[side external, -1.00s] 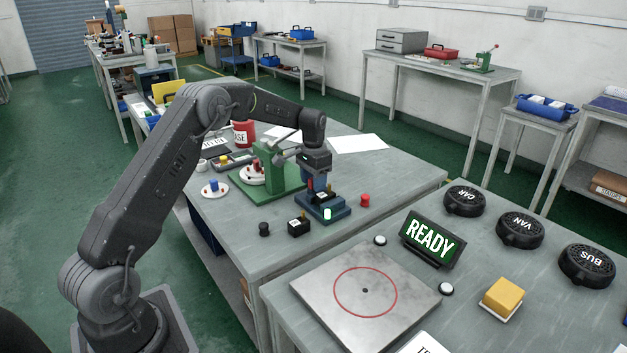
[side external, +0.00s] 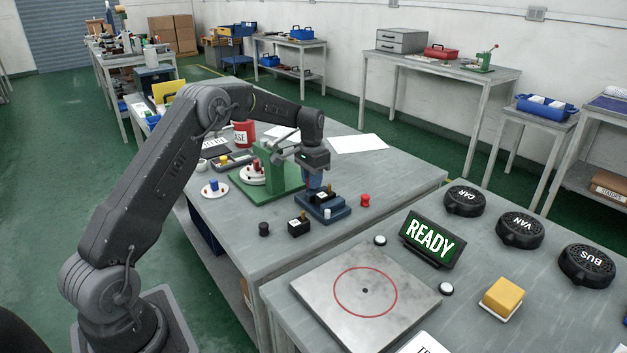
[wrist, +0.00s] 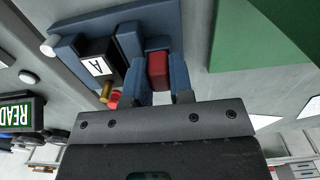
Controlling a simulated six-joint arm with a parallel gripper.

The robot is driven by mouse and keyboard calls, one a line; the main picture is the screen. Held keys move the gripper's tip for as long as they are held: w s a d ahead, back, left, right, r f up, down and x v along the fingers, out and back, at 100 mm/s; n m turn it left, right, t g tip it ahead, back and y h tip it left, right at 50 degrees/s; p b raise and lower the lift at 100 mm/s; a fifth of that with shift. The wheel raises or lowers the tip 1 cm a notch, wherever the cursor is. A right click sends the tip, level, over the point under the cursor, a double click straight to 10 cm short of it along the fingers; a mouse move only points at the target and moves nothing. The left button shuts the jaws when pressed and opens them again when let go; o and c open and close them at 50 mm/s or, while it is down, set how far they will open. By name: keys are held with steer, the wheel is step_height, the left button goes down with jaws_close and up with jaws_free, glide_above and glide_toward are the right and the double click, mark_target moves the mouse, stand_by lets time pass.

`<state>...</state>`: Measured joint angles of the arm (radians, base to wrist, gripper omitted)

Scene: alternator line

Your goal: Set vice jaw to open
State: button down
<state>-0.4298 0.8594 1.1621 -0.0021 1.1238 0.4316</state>
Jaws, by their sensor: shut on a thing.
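The blue vice (side external: 330,212) stands on the near bench, with a black block marked A (side external: 322,197) and its brass pin on it. The vice (wrist: 68,20) and the black block (wrist: 97,66) also show in the wrist view. My gripper (side external: 314,184) is down at the vice, behind the black block. In the wrist view my gripper (wrist: 158,82) has its two blue fingers shut on a red piece (wrist: 158,68) at the vice, beside the block. The fingers partly hide how the red piece joins the vice. The small lamp (side external: 327,213) on the vice is pale.
A green press (side external: 278,178) stands close behind and left of the vice. A second black block (side external: 299,228), a black knob (side external: 264,229) and a red knob (side external: 365,200) stand around it. The READY display (side external: 430,240) is on the front table.

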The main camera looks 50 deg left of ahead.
steer(key=c, duration=1.3)
jaws_free()
steer(key=shift+a, duration=0.4)
steer(key=o, duration=0.3)
steer(key=shift+d, duration=0.1)
step_height(320, 180, up, 14)
